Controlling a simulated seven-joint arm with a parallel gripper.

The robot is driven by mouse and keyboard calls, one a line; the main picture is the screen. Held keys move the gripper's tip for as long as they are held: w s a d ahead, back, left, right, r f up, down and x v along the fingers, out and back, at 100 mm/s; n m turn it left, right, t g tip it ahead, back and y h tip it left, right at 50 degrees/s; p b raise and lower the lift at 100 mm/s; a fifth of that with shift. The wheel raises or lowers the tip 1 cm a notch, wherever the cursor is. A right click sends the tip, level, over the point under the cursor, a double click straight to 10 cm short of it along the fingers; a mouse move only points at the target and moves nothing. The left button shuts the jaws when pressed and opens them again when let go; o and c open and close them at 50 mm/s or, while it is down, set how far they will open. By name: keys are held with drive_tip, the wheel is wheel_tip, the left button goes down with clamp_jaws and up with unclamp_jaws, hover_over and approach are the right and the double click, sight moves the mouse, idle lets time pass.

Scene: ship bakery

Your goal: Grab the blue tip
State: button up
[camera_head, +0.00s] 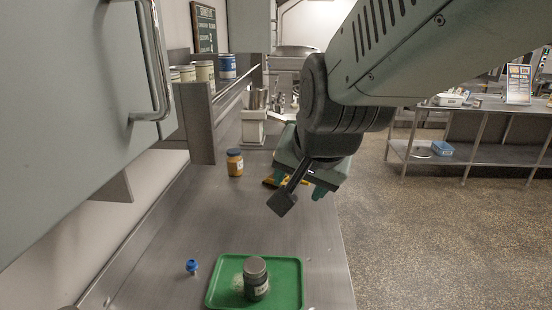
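The blue tip (192,267) is a small piece with a blue top and a pale lower part. It is on the steel counter (170,235), just left of the green tray. My gripper (301,184) hangs above the counter, farther back and to the right of the blue tip, well apart from it. A dark block on a bar in front of the gripper hides part of it. Its fingers show only in part, so I cannot tell how far apart they are.
The green tray (219,294) holds a grey-lidded jar (257,280) and pale powder. A blue-lidded amber jar (235,163) stands farther back. A yellow item (270,182) lies partly behind my gripper. A cabinet (70,110) overhangs the left side. The counter between the amber jar and the tray is clear.

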drive_tip(key=w+a+f+m+y, duration=0.2)
drive_tip(key=w+a+f+m, duration=0.2)
drive_tip(key=w+a+f, duration=0.55)
drive_tip(key=m+t+y, duration=0.3)
drive_tip(key=m, duration=1)
hover_over(192, 262)
drive_tip(key=s+d, duration=0.3)
drive_tip(key=s, duration=0.2)
wheel_tip(192, 262, down, 18)
drive_tip(key=r, duration=0.1)
drive_tip(key=s+f+m+t+h, duration=0.1)
drive_tip(key=f+m, duration=0.2)
drive_tip(key=m, duration=0.1)
drive_tip(key=s+f+m+t, duration=0.1)
drive_tip(key=f+m, duration=0.2)
drive_tip(key=s+a+f+m+h, duration=0.1)
drive_tip(key=f+m, duration=0.2)
drive_tip(key=m, duration=0.1)
drive_tip(key=shift+a+f+m+t+h, duration=0.1)
drive_tip(key=shift+f+m+t+h, duration=0.2)
drive_tip(key=shift+t, duration=0.1)
drive_tip(key=shift+w+f+m, duration=0.1)
drive_tip(key=shift+f+m, duration=0.05)
drive_tip(key=shift+m, duration=0.15)
drive_tip(key=x, duration=1)
drive_tip(key=shift+w+f, duration=0.2)
drive_tip(key=shift+w, duration=0.05)
drive_tip(key=c, duration=0.9)
